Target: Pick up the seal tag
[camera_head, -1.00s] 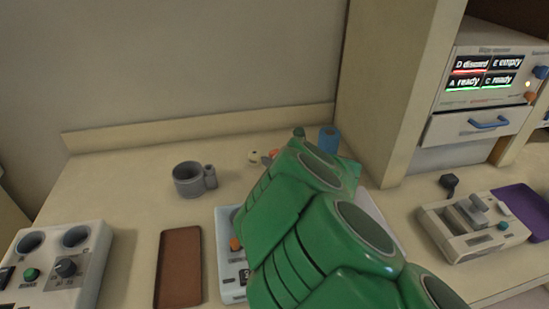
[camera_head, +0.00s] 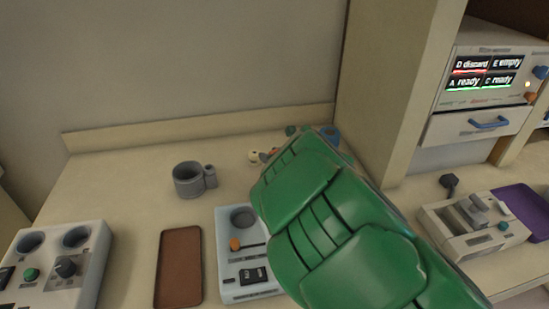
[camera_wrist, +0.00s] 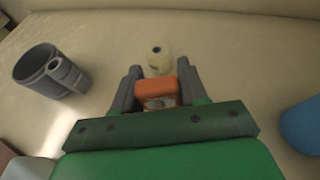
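An orange block-like piece (camera_wrist: 160,97) with a pale, marked face lies between the fingers of my gripper (camera_wrist: 159,86) in the wrist view. It is probably the seal tag, but I cannot read its marking. The fingers stand apart on either side of it, and I cannot see them pressing on it. A cream rounded piece with a dark hole (camera_wrist: 160,58) lies just beyond the fingertips. In the head view the cream piece (camera_head: 254,156) shows left of my green arm, which hides most of the gripper and orange piece.
A grey mug-like holder (camera_wrist: 50,72) stands left of the gripper, and a blue round object (camera_wrist: 303,125) stands right. In the head view, a brown tray (camera_head: 180,268) and light device (camera_head: 230,275) lie nearer. The wall borders the back.

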